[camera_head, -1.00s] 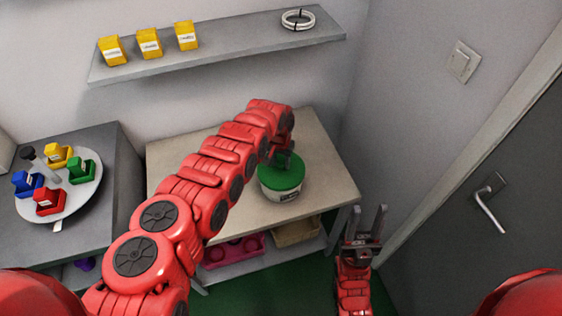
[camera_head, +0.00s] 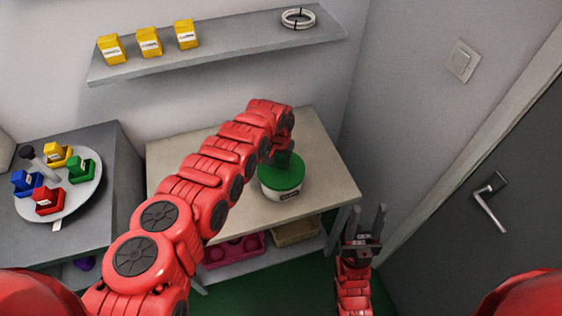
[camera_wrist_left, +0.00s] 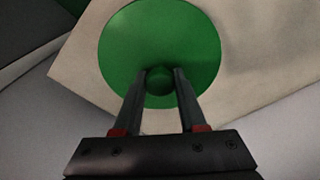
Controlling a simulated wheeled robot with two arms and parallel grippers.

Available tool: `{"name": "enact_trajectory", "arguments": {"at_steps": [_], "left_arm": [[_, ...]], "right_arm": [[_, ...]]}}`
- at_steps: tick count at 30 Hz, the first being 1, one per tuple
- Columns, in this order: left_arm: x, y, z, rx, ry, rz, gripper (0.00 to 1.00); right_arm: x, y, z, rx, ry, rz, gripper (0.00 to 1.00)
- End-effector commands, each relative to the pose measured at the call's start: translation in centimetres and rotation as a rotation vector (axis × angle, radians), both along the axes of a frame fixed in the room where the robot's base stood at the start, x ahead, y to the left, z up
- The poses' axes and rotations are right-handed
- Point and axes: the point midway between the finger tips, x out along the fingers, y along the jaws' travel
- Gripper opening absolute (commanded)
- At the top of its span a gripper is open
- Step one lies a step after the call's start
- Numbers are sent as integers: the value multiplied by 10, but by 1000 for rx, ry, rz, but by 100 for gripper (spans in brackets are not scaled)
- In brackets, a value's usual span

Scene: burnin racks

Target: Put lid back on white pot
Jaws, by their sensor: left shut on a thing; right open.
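The white pot (camera_head: 284,194) stands on the beige table, with a dark label on its front. The green lid (camera_head: 287,178) sits on top of the pot and looks level; whether it is fully seated I cannot tell. My left gripper (camera_head: 283,160) is above the lid, and in the left wrist view its fingers (camera_wrist_left: 160,82) are shut on the round green knob (camera_wrist_left: 159,84) at the lid's middle. The lid (camera_wrist_left: 160,40) hides the pot in that view. My right gripper (camera_head: 366,222) is open and empty, to the right of the table's front corner.
The beige table (camera_head: 235,215) has free room around the pot. Below it are a pink tray (camera_head: 233,252) and a tan tray (camera_head: 297,231). A round tray (camera_head: 75,204) with coloured blocks stands left. A wall shelf (camera_head: 225,46) hangs above; a door (camera_head: 470,240) is right.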

Motion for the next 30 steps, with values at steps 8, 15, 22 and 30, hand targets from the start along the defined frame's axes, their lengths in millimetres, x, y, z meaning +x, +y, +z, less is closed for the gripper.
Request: {"name": "enact_trajectory", "arguments": {"at_steps": [8, 15, 22, 30], "left_arm": [[0, 0, 0, 0, 0, 0, 0], [0, 0, 0, 0, 0, 0, 58], [0, 0, 0, 0, 0, 0, 75], [0, 0, 0, 0, 0, 0, 100]], "right_arm": [[0, 0, -1, 0, 0, 0, 45], [0, 0, -1, 0, 0, 0, 45], [0, 0, -1, 0, 0, 0, 45], [0, 0, -1, 0, 0, 0, 45]]}}
